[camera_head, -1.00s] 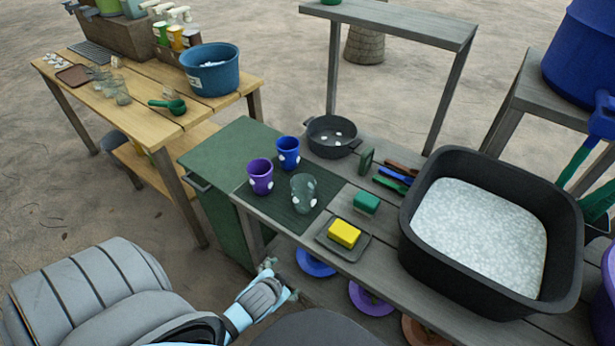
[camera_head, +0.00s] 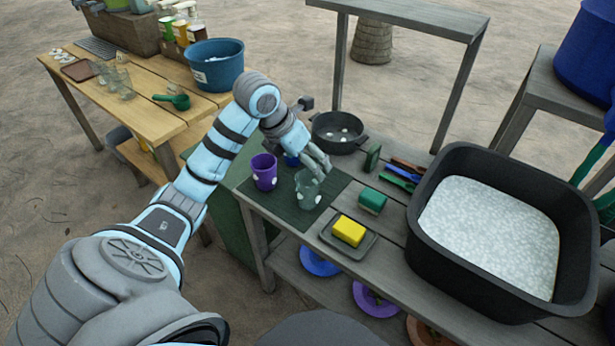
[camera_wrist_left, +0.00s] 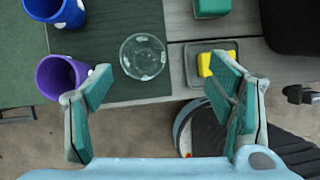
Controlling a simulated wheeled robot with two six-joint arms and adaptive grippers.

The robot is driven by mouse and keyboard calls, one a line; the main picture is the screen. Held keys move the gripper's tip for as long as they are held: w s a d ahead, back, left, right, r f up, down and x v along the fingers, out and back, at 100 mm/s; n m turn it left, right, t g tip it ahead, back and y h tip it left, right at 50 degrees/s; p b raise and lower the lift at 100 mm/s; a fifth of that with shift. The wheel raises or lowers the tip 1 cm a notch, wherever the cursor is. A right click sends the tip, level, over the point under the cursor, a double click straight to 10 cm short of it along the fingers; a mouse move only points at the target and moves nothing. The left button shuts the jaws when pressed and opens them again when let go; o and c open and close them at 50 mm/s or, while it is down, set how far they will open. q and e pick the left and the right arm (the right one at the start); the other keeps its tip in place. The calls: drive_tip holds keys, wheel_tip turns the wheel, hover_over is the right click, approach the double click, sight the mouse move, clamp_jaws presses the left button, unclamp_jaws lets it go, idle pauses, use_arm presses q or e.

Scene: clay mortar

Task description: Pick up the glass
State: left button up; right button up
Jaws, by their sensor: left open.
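The clear glass (camera_head: 307,192) stands upright on the dark green mat (camera_head: 283,208), right of the purple cup (camera_head: 264,172). My left gripper (camera_head: 318,168) is open and empty, pointing down just above and behind the glass, and it partly covers its rim. In the left wrist view the glass (camera_wrist_left: 143,57) shows from above, beyond the open fingertips (camera_wrist_left: 160,76) and between their lines, apart from both fingers. The blue cup (camera_head: 291,160) is mostly hidden behind my gripper in the head view, but the wrist view shows it (camera_wrist_left: 58,10) clearly.
The purple cup (camera_wrist_left: 60,77) is close to my left finger in the wrist view. A yellow sponge (camera_head: 348,230) on a grey tray, a green block (camera_head: 372,201), a dark pot (camera_head: 338,132) and a large black basin (camera_head: 420,228) stand nearby. A wooden table (camera_head: 140,110) is at the left.

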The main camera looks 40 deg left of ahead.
use_arm(q)
drive_tip(key=shift+n+g+y, duration=0.3)
drive_tip(key=shift+y, duration=0.3)
drive_tip(key=b+x, duration=0.1)
drive_tip(key=x, duration=0.3)
drive_tip(key=a+b+x, duration=0.1)
drive_tip(key=x, duration=0.4)
drive_tip(key=b+x, duration=0.1)
drive_tip(key=x, duration=0.3)
drive_tip(key=shift+s+a+f, duration=0.2)
drive_tip(key=shift+a+f, duration=0.1)
drive_tip(key=shift+f, duration=0.2)
drive_tip(key=shift+r, duration=0.1)
drive_tip(key=c, duration=1.4)
drive_tip(key=shift+r, duration=0.1)
wheel_tip(320, 180, up, 14)
drive_tip(key=p, duration=0.3)
wheel_tip(320, 180, up, 6)
drive_tip(key=p, duration=0.5)
hover_over(311, 184)
drive_tip(key=s, duration=0.1)
drive_tip(key=shift+s+d, duration=0.1)
drive_tip(key=shift+d, duration=0.35)
